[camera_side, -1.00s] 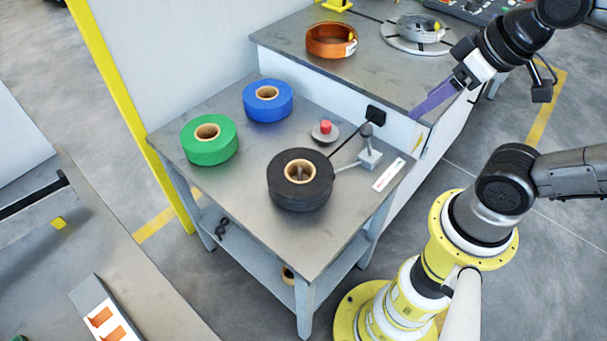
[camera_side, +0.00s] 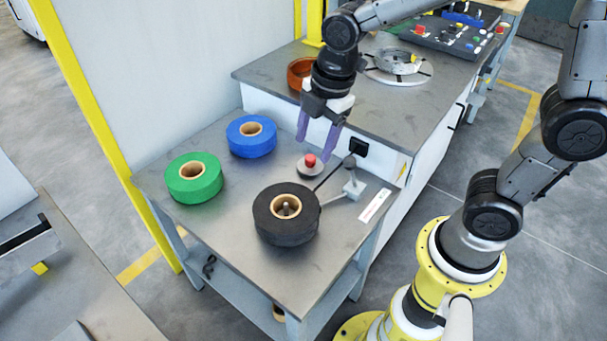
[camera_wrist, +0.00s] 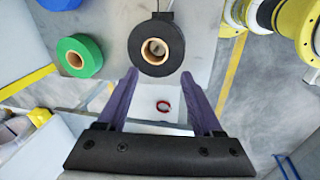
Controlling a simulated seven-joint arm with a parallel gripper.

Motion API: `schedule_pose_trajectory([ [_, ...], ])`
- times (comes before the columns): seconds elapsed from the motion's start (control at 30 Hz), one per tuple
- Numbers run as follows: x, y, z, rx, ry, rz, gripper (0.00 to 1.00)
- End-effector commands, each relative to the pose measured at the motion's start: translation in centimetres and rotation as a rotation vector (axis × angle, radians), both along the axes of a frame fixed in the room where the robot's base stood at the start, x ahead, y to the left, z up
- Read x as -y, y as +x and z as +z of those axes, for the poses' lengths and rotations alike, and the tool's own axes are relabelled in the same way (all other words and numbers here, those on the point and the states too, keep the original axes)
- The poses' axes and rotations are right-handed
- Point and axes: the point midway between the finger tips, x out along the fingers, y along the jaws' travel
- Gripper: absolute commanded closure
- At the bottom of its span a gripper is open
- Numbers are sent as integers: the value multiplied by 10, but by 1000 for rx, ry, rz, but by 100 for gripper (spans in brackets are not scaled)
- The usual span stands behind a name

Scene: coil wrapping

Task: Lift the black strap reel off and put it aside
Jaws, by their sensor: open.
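The black strap reel (camera_side: 286,228) lies flat on the small grey table, with a tan core and a peg showing inside it. My gripper (camera_side: 314,148) is open and empty, with purple fingers pointing down. In the side view it appears behind and above the reel, over the area of a red-knobbed disc (camera_side: 308,165). In the wrist view the black reel (camera_wrist: 156,62) shows beyond the open fingertips (camera_wrist: 158,74), apart from them.
A green reel (camera_side: 194,182) and a blue reel (camera_side: 251,140) lie on the table's left side. A small lever fixture (camera_side: 352,188) stands right of the black reel. The table's front is clear. A copper coil (camera_side: 298,72) and a grey coil (camera_side: 398,62) lie on the bench behind.

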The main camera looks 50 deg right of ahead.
Motion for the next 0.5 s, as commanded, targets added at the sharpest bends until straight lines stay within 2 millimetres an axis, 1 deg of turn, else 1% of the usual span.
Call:
schedule_pose_trajectory([
  [0.03, -9, 6, -19, -49, -14, 47, 32],
  [0.1, -18, 9, -39, -100, -26, 75, 32],
  [0.2, -25, 7, -60, -157, -38, 97, 32],
  [0.3, -29, 3, -71, -187, -46, 111, 32],
  [0.37, -31, 2, -75, -192, -47, 115, 32],
  [0.5, -31, 2, -87, -193, -48, 115, 32],
])
